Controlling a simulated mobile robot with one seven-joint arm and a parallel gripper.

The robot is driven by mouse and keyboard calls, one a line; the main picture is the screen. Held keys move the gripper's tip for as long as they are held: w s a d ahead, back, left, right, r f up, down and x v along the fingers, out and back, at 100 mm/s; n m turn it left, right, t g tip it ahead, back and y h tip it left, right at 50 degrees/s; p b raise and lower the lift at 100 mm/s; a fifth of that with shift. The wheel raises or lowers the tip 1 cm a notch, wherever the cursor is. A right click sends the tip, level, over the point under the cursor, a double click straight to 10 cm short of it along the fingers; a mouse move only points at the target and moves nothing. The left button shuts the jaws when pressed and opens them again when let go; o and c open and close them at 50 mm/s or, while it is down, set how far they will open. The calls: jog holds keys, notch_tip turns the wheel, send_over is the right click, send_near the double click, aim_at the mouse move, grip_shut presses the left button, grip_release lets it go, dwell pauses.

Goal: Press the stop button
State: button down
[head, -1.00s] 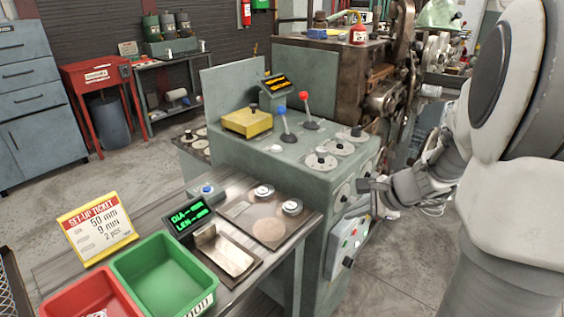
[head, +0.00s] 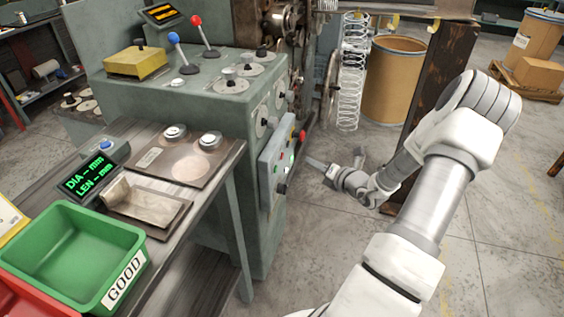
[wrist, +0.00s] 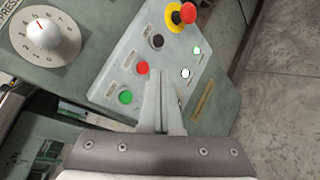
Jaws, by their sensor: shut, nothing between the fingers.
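The control panel (head: 270,168) is on the machine's right face. In the wrist view the panel (wrist: 130,40) carries a round red button (wrist: 142,67), with a green button (wrist: 125,97) below left and a black knob (wrist: 157,41) above right. A red mushroom button (wrist: 187,13) on a yellow base is at the top; it also shows in the head view (head: 302,135). The labels are too small to read. My gripper (head: 311,162) is shut and empty, pointing at the panel. In the wrist view its fingertips (wrist: 161,76) appear just right of the red button; contact cannot be told.
A numbered dial (wrist: 42,34) is at left. In the head view, a bench with a green bin (head: 75,250) is at left, and a hanging spring (head: 352,80) and a barrel (head: 395,80) stand behind my gripper.

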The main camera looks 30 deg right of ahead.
aim_at(282, 156)
jog(key=shift+s+d+f+m+t+h+b, duration=0.2)
jog(key=shift+d+f+m+h, duration=0.35)
jog(key=shift+d+m, duration=0.3)
jog(key=shift+s+d+f+m+t+h+b, duration=0.1)
jog(key=shift+s+d+f+m+h, duration=0.2)
jog(key=shift+d+f+m, duration=0.5)
jog(key=shift+w+a+r, duration=0.15)
jog(key=shift+a, duration=0.05)
jog(key=w+a+b, duration=0.2)
jog(key=w+a, duration=0.3)
jog(key=w, duration=0.1)
jog(key=shift+w+a, duration=0.35)
jog(key=shift+w, duration=0.1)
dwell(0.8)
jog(key=shift+w+a+p, duration=0.2)
jog(key=shift+a+p, duration=0.05)
jog(key=shift+p, duration=0.05)
jog(key=shift+w+a, duration=0.25)
jog(key=shift+w, duration=0.05)
dwell(0.8)
jog(key=shift+s+d, duration=0.1)
jog(key=shift+s+d+p, duration=0.4)
jog(key=shift+s+p, duration=0.1)
jog(key=shift+p, duration=0.05)
